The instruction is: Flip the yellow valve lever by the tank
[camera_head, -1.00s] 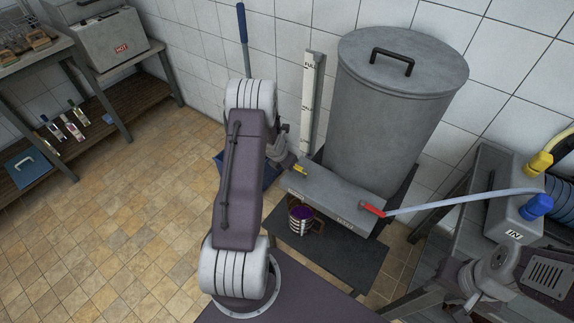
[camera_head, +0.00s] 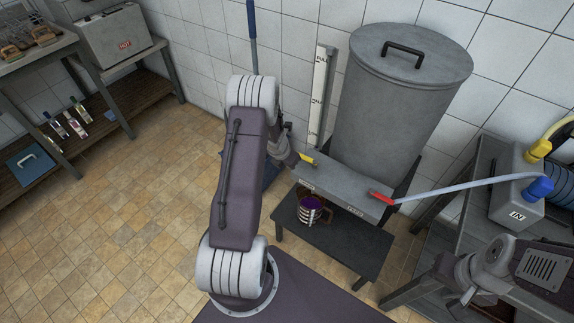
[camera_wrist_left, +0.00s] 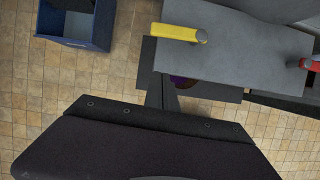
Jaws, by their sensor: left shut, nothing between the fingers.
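The yellow valve lever (camera_head: 307,160) sits at the left end of a grey valve box (camera_head: 350,184) in front of the grey lidded tank (camera_head: 405,95). In the left wrist view the yellow lever (camera_wrist_left: 180,33) lies flat, pointing left past the box edge. My left gripper (camera_wrist_left: 162,92) is shut and empty, below the lever in that view and apart from it in the picture.
A red lever (camera_head: 381,198) is at the box's right end, where a pale hose (camera_head: 465,188) passes. A jug with purple liquid (camera_head: 311,209) stands on a dark low stand (camera_head: 340,245) below. Floor is clear at left.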

